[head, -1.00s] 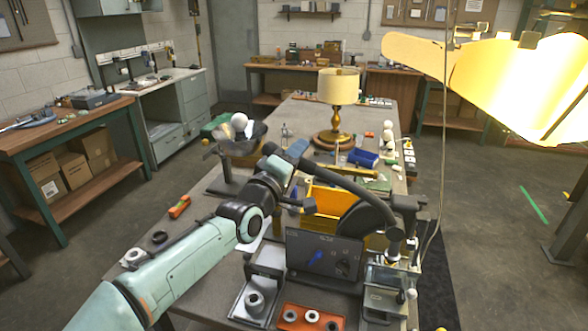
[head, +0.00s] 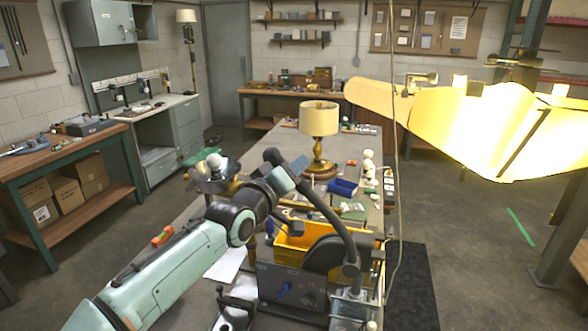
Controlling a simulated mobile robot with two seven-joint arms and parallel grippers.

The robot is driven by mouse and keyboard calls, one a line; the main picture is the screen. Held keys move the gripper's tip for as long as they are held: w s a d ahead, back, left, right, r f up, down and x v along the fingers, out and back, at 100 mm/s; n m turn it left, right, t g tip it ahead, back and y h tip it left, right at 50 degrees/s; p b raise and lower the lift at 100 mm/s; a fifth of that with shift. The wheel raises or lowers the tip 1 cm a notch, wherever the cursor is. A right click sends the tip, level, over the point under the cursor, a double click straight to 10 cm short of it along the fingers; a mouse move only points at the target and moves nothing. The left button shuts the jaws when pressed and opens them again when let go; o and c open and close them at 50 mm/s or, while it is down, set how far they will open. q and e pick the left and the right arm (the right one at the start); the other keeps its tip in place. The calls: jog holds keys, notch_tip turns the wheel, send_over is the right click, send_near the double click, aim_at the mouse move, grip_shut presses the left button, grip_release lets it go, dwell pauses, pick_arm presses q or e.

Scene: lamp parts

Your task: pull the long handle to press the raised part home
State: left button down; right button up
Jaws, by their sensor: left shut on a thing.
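The long handle (head: 325,213) is a dark curved lever. It rises to the upper left from the dark pivot of a bench press near the table's front. My left gripper (head: 288,180) is at the handle's upper end and is shut on it; a dark tip shows beyond the hand. A grey panel (head: 290,287) with a blue knob faces me below. The press's working end (head: 352,306) is at the lower right, partly cut by the frame. The raised part is too small and hidden to tell apart. My right gripper is out of view.
A yellow bin (head: 292,240) stands behind the panel. A large glowing yellow shade (head: 455,125) hangs at the upper right, and a cable (head: 398,190) hangs near the press.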

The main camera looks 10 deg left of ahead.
pick_arm(q)
jog(key=shift+s+d+r, duration=0.15)
jog(key=shift+d+r, duration=0.15)
jog(key=shift+r, duration=0.25)
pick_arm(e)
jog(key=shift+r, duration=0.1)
pick_arm(q)
jog(key=c, duration=0.8)
grip_release()
jog(key=shift+d+f, duration=0.1)
jog(key=shift+d, duration=0.1)
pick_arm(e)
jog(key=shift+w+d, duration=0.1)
pick_arm(q)
jog(key=shift+a+f, duration=0.1)
jog(key=shift+f, duration=0.05)
